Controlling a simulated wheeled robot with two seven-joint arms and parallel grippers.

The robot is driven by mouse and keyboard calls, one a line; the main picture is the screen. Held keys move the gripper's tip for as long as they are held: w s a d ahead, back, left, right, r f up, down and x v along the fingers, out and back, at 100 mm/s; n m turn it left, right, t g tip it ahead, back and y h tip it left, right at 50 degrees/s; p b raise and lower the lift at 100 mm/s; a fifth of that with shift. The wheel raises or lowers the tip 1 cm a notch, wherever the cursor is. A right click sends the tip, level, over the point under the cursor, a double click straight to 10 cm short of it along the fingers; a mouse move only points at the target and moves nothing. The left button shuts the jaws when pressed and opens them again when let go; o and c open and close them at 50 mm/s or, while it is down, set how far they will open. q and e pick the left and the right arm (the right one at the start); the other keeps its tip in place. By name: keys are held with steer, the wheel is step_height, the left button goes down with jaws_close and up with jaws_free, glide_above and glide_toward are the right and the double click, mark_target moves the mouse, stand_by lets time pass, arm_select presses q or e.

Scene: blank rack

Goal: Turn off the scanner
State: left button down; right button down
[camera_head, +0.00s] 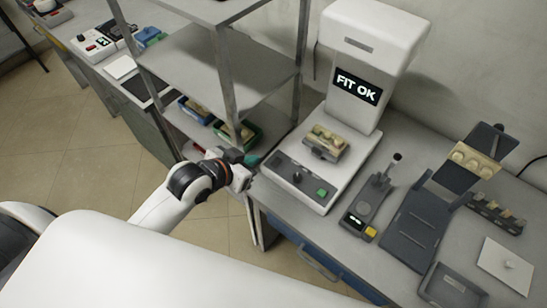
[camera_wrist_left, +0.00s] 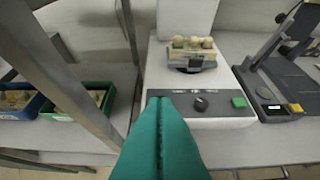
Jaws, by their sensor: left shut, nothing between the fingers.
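The scanner (camera_head: 378,40) is a tall white machine on the bench, with a lit screen reading "FIT OK". Its dark front panel (camera_head: 288,171) carries a black knob (camera_head: 298,176) and a green button (camera_head: 321,193); the knob (camera_wrist_left: 200,104) and green button (camera_wrist_left: 239,102) also show in the left wrist view. A block with pale rounded pieces (camera_head: 326,143) sits on its platform. My left gripper (camera_head: 256,161) is at the scanner's front left corner. Its teal fingers (camera_wrist_left: 158,105) are shut and empty, left of the knob. My right gripper is not in view.
A metal shelf rack (camera_head: 222,60) stands close left of the scanner, with a blue bin (camera_head: 194,108) and a green bin (camera_head: 236,133) on a low shelf. A small dark device with a yellow button (camera_head: 366,210) stands right of the scanner, beside a dark stand (camera_head: 416,218).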

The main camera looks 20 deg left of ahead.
arm_select(q)
steer(key=p, duration=0.2)
glide_above(273, 165)
steer(key=f, duration=0.5)
steer(key=shift+s+a+f, duration=0.1)
steer(key=shift+s+f, duration=0.15)
steer(key=shift+s, duration=0.15)
steer(key=f, duration=0.2)
steer(key=shift+w+f, duration=0.25)
steer(key=shift+f, duration=0.05)
steer(key=shift+w+f, duration=0.1)
steer(key=shift+f, duration=0.75)
